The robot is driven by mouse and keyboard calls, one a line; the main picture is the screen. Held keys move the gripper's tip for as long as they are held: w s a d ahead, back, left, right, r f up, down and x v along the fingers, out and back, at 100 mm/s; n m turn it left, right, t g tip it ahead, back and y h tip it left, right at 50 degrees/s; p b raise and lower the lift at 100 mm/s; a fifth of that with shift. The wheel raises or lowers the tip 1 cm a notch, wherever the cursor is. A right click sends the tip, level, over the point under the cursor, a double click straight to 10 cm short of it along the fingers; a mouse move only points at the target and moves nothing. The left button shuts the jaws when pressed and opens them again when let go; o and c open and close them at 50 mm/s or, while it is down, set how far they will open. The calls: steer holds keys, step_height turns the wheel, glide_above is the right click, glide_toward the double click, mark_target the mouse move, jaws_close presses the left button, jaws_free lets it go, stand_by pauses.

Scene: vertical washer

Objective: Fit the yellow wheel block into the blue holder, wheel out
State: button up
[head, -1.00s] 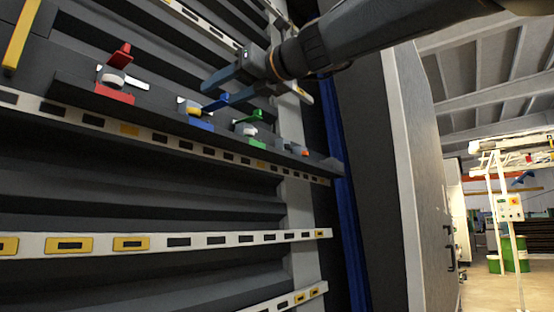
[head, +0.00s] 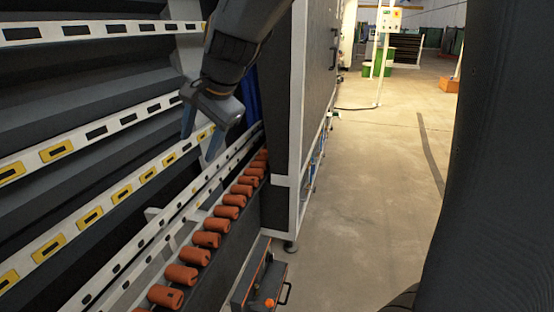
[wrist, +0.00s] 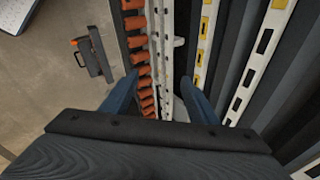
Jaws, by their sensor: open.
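My gripper (head: 200,147) points downward, open and empty, above the lower rails in the head view. Its two fingers also show apart in the wrist view (wrist: 158,78), with rails and orange rollers below and nothing between them. Several yellow blocks (head: 90,217) sit in slots of the white rails at the left of the head view. Some yellow blocks (wrist: 203,30) also show along a rail right of the fingers in the wrist view. Their wheels cannot be made out. The blue holder is not visible in either current view.
A row of orange rollers (head: 206,239) runs along the machine's foot. A dark toolbox (head: 257,277) with a handle stands on the floor beside it. A tall dark cabinet (head: 300,90) rises behind my gripper. The concrete floor (head: 345,200) to the right is mostly clear.

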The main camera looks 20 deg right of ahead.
steer(key=s+d+f+n+g+h, duration=0.1)
steer(key=s+d+f+n, duration=0.4)
steer(key=s+f, duration=0.5)
steer(key=s+d+f+n+g+h, duration=0.2)
steer(key=s+d+f+n, duration=0.3)
steer(key=s+f, duration=0.5)
steer(key=shift+s+d+f+n+g, duration=0.15)
steer(key=shift+n+g, duration=0.35)
steer(key=shift+g, duration=0.4)
steer(key=p, duration=0.4)
steer(key=shift+s+d+r+p, duration=0.2)
steer(key=shift+d+r+p, duration=0.1)
steer(key=shift+r+p, duration=0.1)
steer(key=shift+d+p, duration=0.1)
steer(key=shift+p, duration=0.4)
